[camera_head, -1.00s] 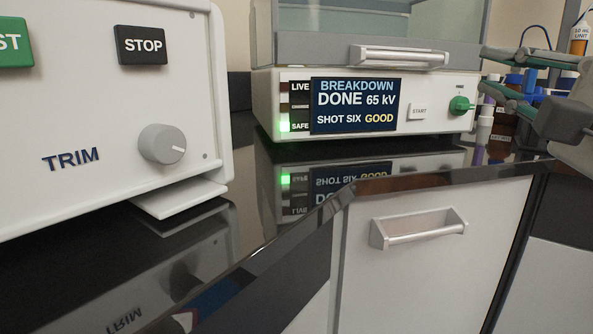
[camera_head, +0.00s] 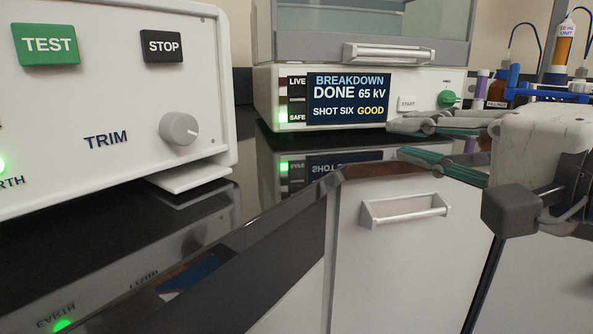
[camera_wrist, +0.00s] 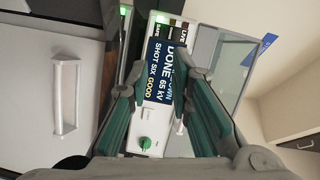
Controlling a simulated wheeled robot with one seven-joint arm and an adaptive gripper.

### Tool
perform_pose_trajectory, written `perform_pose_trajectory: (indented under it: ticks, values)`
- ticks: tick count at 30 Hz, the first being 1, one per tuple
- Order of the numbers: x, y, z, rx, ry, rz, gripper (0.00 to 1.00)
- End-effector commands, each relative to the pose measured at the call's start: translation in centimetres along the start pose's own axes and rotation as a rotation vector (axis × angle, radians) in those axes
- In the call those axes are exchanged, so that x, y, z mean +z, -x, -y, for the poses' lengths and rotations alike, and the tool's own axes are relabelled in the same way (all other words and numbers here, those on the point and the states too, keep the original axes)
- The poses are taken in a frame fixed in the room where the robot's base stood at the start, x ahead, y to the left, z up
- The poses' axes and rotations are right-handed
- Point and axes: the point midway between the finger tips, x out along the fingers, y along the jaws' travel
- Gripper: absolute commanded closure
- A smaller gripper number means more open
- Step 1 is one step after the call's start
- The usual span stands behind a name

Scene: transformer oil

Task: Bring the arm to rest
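My gripper (camera_head: 398,139) reaches in from the right in the head view, in front of the breakdown tester (camera_head: 437,80). Its two green-padded fingers are apart with nothing seen between them. In the wrist view my gripper (camera_wrist: 150,62) also shows open, with the tester's display (camera_wrist: 163,70) beyond the fingers. The display (camera_head: 348,100) reads "BREAKDOWN DONE 65 kV" and "SHOT SIX GOOD". The SAFE lamp (camera_head: 283,117) glows green. My gripper appears clear of the tester's front.
A white box with TEST (camera_head: 45,44) and STOP buttons and a TRIM knob (camera_head: 179,129) stands at left. A cabinet drawer handle (camera_head: 405,209) is below the black worktop (camera_head: 265,215). Bottles and a syringe (camera_head: 566,43) stand at the back right.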

Motion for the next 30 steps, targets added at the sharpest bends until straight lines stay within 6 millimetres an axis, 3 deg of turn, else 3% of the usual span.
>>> perform_pose_trajectory:
  ticks: [4,7,13,18,21,28,30]
  values:
    - [4.8,-0.1,-3.5,0.151,0.091,0.193,0.8]
    - [8.2,1.0,-6.9,0.293,0.168,0.347,0.8]
    - [12.1,5.8,-14.0,0.61,0.337,0.618,0.8]
    - [12.0,10.9,-18.4,0.874,0.475,0.769,0.8]
    - [11.1,13.4,-20.0,1.004,0.545,0.821,0.8]
    - [8.0,17.9,-21.9,1.256,0.691,0.882,0.8]
    - [7.5,17.7,-20.5,1.253,0.693,0.873,0.8]
